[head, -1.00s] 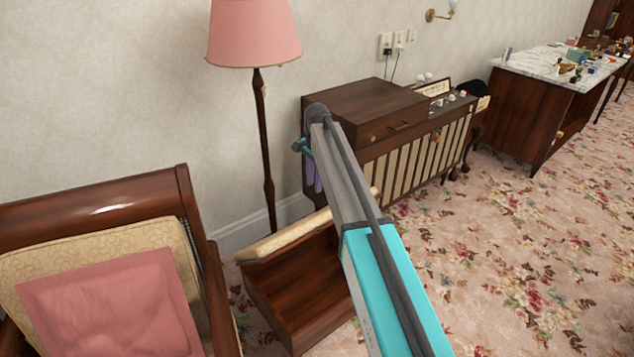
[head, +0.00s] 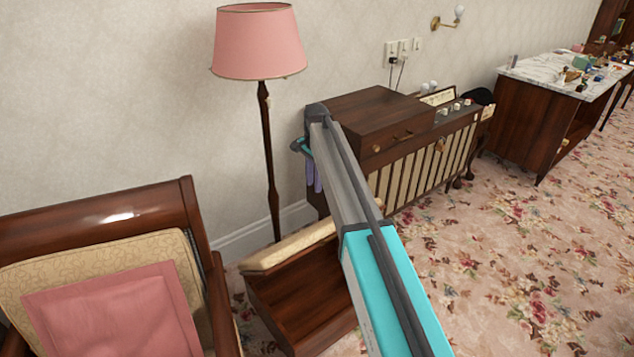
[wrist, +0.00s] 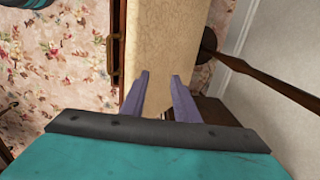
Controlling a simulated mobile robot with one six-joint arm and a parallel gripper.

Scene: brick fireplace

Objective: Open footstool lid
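The footstool (head: 300,300) is a dark wooden box on the floor beside the armchair, with its inside showing. Its cream padded lid (head: 288,248) stands raised along the wall side of the box. My arm hides the lid's right end. In the wrist view the cream lid (wrist: 165,45) fills the middle, just beyond my fingertips. My gripper (wrist: 162,78) is open, its two purple fingers apart with nothing clearly held between them. In the head view my gripper (head: 314,178) is mostly hidden by my arm. I cannot tell whether the fingers touch the lid.
The armchair (head: 100,212) with a pink cushion (head: 115,315) stands close at the left. A floor lamp (head: 260,42) stands by the wall behind the footstool. A wooden cabinet (head: 370,108) stands beyond my arm. Flowered carpet (head: 520,265) is clear at the right.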

